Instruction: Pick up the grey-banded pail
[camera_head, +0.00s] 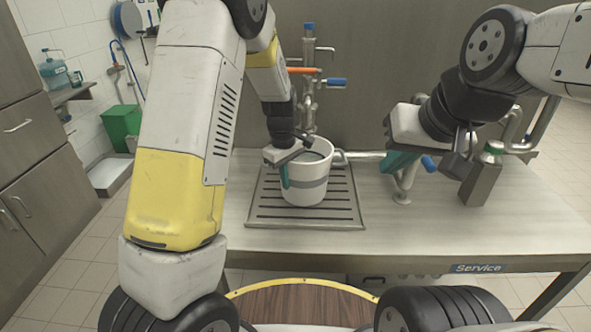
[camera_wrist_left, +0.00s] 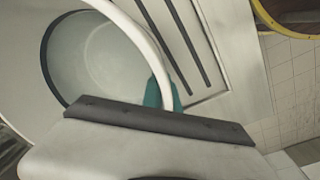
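The white pail with a grey band (camera_head: 307,190) stands upright on a slotted drip tray (camera_head: 345,222), its handle toward the right. My left gripper (camera_head: 285,172) is at the left side of its rim, with a teal fingertip against or close to the outer wall. The left wrist view shows the pail's rim (camera_wrist_left: 150,38) crossing close to the teal fingertip; I cannot tell whether the fingers pinch the wall.
A steel tap column with an orange lever and blue handles (camera_head: 308,90) rises behind the pail. A steel block with a green top (camera_head: 484,175) stands farther right. The table front (camera_head: 420,235) is clear.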

